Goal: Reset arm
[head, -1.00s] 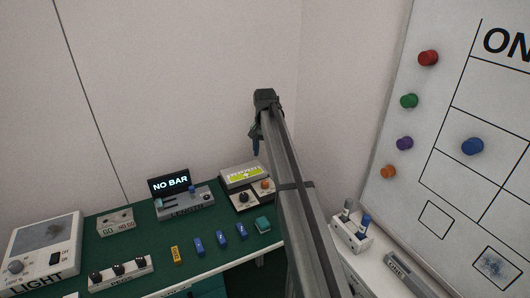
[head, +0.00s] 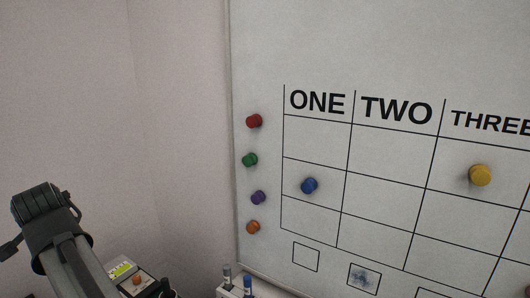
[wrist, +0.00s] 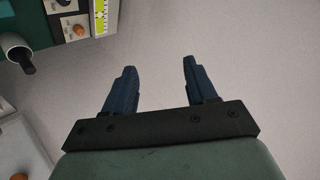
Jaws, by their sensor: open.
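My gripper (wrist: 157,82) shows in the wrist view with its two dark blue fingers apart and nothing between them. In the head view my arm rises at the lower left, in front of the bare wall, and the fingers cannot be made out there.
A whiteboard (head: 330,50) with a grid fills the right. Red (head: 254,121), green (head: 250,160), purple (head: 258,198) and orange (head: 253,227) magnets line its left edge. A blue magnet (head: 309,186) is under ONE, a yellow one (head: 480,175) under THREE. Markers (head: 247,287) stand below.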

